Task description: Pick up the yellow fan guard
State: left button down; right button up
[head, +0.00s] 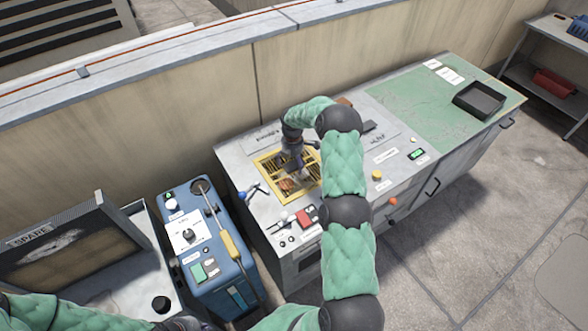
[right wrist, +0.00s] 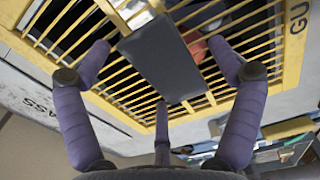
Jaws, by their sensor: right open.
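The yellow fan guard (head: 264,173) is a square barred grille lying flat in the grey cabinet top, at its left part. In the right wrist view the guard (right wrist: 293,48) fills the upper part, with a dark grey plate (right wrist: 165,60) across its middle bars. My right gripper (head: 298,174) is over the guard. In the right wrist view its purple fingers (right wrist: 160,55) are spread open on either side of the plate, with nothing held. I cannot tell whether the fingertips touch the bars. My right forearm and hand hide part of the guard in the head view. My left gripper is not visible.
A blue machine (head: 232,282) with a yellow-handled tool (head: 230,245) stands left of the cabinet. A black tray (head: 479,100) sits on the green mat (head: 415,100). A low wall runs behind.

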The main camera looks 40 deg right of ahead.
jog(key=c, duration=1.6)
jog(key=shift+r, duration=0.2)
